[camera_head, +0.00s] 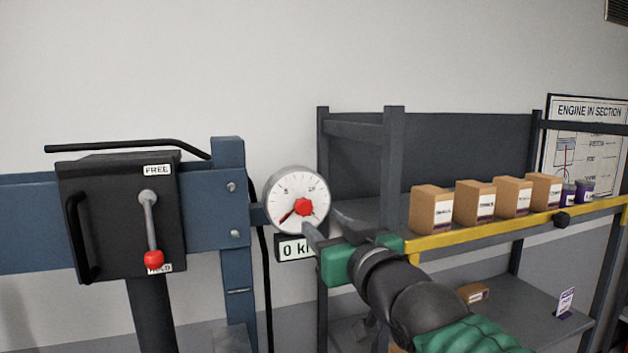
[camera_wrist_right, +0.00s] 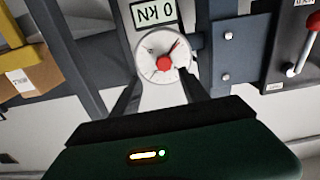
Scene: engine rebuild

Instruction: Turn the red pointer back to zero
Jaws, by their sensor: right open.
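The round white gauge (camera_head: 290,187) is mounted on the blue press frame. It has a red hub (camera_head: 304,207) and a thin red pointer (camera_head: 287,216) that slants to the lower left in the head view. In the right wrist view the gauge (camera_wrist_right: 150,46) appears upside down, with its red hub (camera_wrist_right: 163,63) near the middle. My right gripper (camera_head: 325,225) is open just in front of the gauge's lower right. Its dark fingers (camera_wrist_right: 160,92) lie on either side of the gauge in the wrist view, with nothing between them. Contact is not visible. My left gripper is not in view.
A "0 kN" display (camera_head: 293,249) sits below the gauge. To the left is a black box (camera_head: 110,215) with a red-tipped lever (camera_head: 152,235) near HOLD. A grey shelf (camera_head: 393,150) with a yellow edge and several cardboard boxes (camera_head: 431,210) stands close on the right.

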